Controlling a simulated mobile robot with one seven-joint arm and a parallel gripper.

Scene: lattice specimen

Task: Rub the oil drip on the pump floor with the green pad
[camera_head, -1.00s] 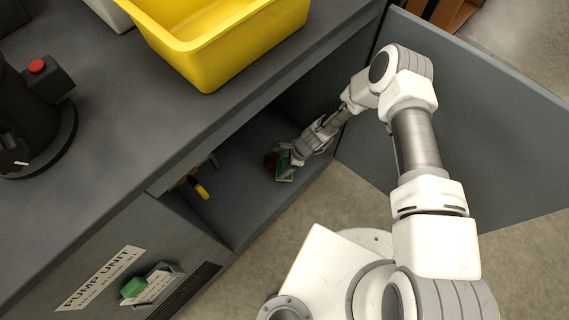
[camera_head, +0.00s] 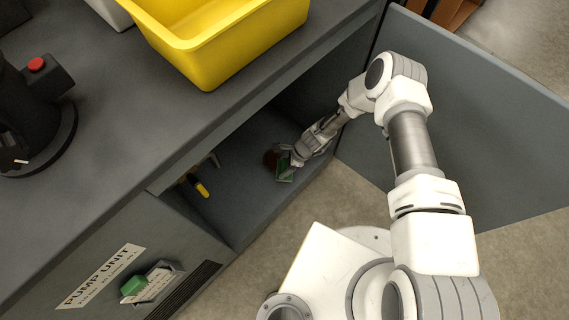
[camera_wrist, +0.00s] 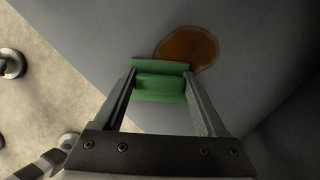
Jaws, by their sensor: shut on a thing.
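The green pad (camera_wrist: 160,82) is held between the two fingers of my gripper (camera_wrist: 160,90) in the wrist view. In the head view, the pad (camera_head: 285,174) shows inside the open floor compartment, at the end of my arm. The oil drip (camera_wrist: 190,47) is a round brown patch on the grey pump floor (camera_wrist: 105,45). It lies just beyond the pad and a little to the right, and the pad's far edge meets or covers its near edge. The drip (camera_head: 270,159) is partly hidden by my gripper in the head view. I cannot tell whether the pad touches the floor.
A yellow-handled thing (camera_head: 201,189) lies left in the compartment. The counter (camera_head: 120,120) overhangs it, bearing a yellow bin (camera_head: 215,55). An open door (camera_head: 480,120) stands right of my arm. A green block (camera_head: 133,286) sits on a bracket on the front panel.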

